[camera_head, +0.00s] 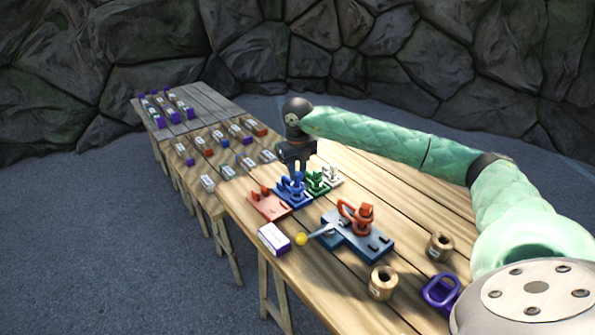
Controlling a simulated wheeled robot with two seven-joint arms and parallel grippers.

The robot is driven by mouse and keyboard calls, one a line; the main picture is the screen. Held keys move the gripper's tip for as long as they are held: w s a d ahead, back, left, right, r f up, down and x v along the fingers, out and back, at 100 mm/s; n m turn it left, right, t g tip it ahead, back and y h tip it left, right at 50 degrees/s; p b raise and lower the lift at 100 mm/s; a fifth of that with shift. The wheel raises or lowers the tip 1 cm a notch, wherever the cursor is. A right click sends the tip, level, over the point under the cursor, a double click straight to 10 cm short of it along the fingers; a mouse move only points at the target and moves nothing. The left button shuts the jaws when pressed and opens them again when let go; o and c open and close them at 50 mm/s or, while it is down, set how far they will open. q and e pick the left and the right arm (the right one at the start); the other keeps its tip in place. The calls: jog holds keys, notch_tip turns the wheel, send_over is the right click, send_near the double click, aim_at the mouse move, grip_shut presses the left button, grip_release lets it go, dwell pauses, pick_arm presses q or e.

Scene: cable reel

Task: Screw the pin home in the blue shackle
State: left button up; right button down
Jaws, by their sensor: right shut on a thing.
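The blue shackle (291,188) stands on a blue base in a row of coloured bases on the long wooden table. My right gripper (298,172) points down from above, right at the top of the blue shackle. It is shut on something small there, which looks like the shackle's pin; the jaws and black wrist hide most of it. I cannot tell how deep the pin sits. My left gripper is not in view.
A red base (268,205) lies left of the blue one, a green shackle (317,180) and a white one (332,174) right. Nearer stand an orange shackle (357,215) on a dark blue base, a white-purple box (273,239), two tan spools (382,283) and a purple shackle (441,292).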

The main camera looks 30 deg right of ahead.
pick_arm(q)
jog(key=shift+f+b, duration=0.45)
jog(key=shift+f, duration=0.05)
pick_arm(e)
jog(key=shift+f, duration=0.55)
jog(key=c, duration=1.9)
grip_release()
grip_shut()
jog(key=m, duration=0.2)
jog(key=shift+m, duration=0.3)
jog(key=m, duration=1)
jog(key=shift+m, duration=0.3)
jog(key=m, duration=0.6)
jog(key=shift+f+m, duration=0.1)
jog(key=shift+m, duration=0.3)
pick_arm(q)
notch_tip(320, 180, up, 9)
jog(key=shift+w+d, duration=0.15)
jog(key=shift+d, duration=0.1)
pick_arm(e)
jog(key=m, duration=0.6)
jog(key=shift+m, duration=0.3)
